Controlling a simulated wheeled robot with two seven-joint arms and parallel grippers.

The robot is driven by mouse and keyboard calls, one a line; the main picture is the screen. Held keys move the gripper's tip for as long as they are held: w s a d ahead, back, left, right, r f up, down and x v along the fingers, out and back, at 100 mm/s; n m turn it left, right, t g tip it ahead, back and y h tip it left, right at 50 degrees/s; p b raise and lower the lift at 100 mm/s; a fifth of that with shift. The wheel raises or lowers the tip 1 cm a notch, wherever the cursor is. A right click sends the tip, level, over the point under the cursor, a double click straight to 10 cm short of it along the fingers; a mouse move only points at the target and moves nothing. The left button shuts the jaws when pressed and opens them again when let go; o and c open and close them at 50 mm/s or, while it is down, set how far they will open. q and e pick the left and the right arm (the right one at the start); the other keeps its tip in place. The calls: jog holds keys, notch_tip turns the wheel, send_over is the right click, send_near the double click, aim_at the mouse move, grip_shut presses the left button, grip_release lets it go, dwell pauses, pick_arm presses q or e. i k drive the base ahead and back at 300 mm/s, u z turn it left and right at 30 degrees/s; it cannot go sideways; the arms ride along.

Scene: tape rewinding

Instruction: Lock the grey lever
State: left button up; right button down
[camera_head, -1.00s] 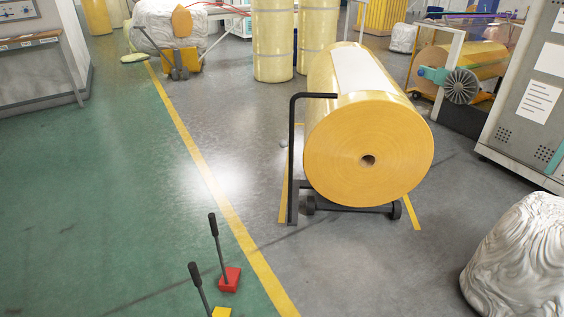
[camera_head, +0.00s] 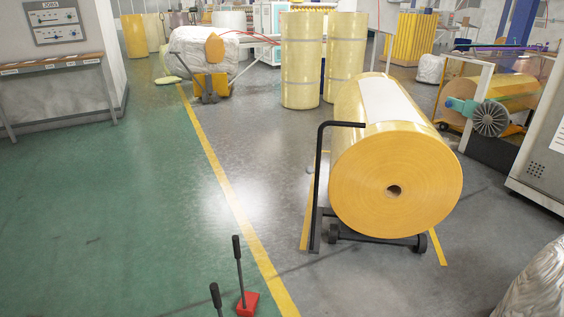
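No lever that is clearly grey shows in the head view. At the bottom edge stands a dark lever (camera_head: 238,272) on a red base (camera_head: 248,303), close to upright and tilted slightly left. To its left is a second dark lever (camera_head: 217,299), cut off by the bottom edge, so its base is hidden. Neither of my grippers is in view.
A large yellow tape roll (camera_head: 395,185) sits on a black wheeled cart (camera_head: 318,190) right of centre. A yellow floor line (camera_head: 225,187) separates green floor on the left from grey floor. A control panel bench (camera_head: 55,88) stands at the far left. Green floor is clear.

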aim_at(309, 170)
jog(key=u, duration=0.8)
jog(key=i, duration=1.4)
jog(key=z, duration=0.2)
